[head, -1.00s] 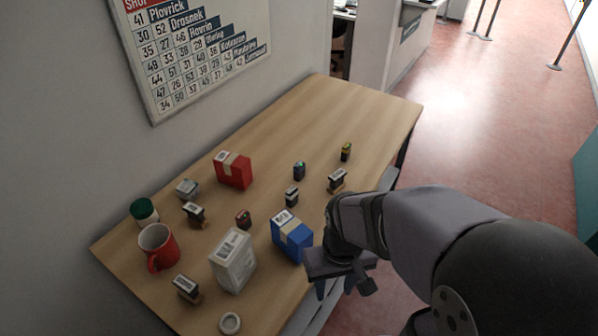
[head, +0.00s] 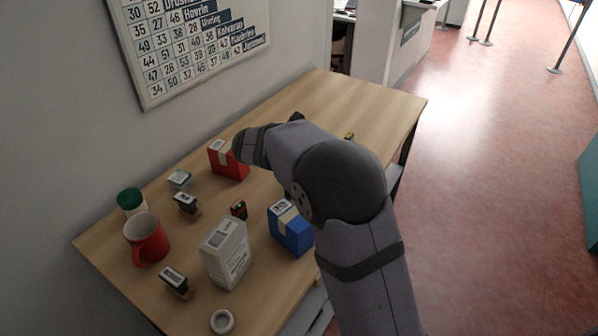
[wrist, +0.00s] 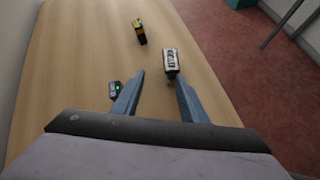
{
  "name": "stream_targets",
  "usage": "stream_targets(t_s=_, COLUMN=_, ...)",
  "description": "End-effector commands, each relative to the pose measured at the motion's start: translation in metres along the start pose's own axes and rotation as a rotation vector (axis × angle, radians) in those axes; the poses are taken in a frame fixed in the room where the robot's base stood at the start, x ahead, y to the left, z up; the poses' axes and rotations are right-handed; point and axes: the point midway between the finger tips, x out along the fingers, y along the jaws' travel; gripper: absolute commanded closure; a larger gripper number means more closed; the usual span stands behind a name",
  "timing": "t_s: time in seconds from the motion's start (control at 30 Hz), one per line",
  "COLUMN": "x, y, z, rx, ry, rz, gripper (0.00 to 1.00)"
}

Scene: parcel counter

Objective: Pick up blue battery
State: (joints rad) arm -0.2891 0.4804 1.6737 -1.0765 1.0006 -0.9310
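My gripper (wrist: 159,78) is open in the wrist view, with only bare wood between its two blue-grey fingers. A small dark battery (wrist: 115,89) with a green light lies just left of the left fingertip; its blue colour is not clear here. A black-and-yellow battery (wrist: 139,31) is farther out. In the head view, my arm hides the gripper and the dark battery. Another small dark battery with a green light (head: 238,209) is near the white box, and the black-and-yellow one just shows behind my arm (head: 348,136).
A stamp (wrist: 171,62) is just beyond the right fingertip. The table (head: 330,95) also holds a red box (head: 222,165), a blue box (head: 291,232), a white box (head: 224,255), a red mug (head: 146,240), a tape roll (head: 222,321) and more stamps. Its far end is clear.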

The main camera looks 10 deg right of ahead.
Motion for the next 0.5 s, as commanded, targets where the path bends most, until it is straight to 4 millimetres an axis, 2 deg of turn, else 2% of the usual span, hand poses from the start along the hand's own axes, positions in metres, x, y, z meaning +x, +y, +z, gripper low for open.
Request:
stream_targets(t_s=0.03, x=0.004, y=0.022, z=-0.006, rx=-0.090, ry=-0.052, rz=0.044, gripper=0.61)
stream_targets(t_s=0.1, x=0.002, y=0.048, z=-0.003, rx=-0.198, ry=-0.124, rz=0.093, gripper=0.61)
stream_targets(t_s=0.2, x=-0.003, y=0.074, z=-0.001, rx=-0.304, ry=-0.204, rz=0.136, gripper=0.61)
stream_targets(t_s=0.3, x=-0.007, y=0.089, z=0.001, rx=-0.362, ry=-0.252, rz=0.159, gripper=0.61)
stream_targets(t_s=0.5, x=-0.009, y=0.094, z=0.002, rx=-0.387, ry=-0.272, rz=0.166, gripper=0.61)
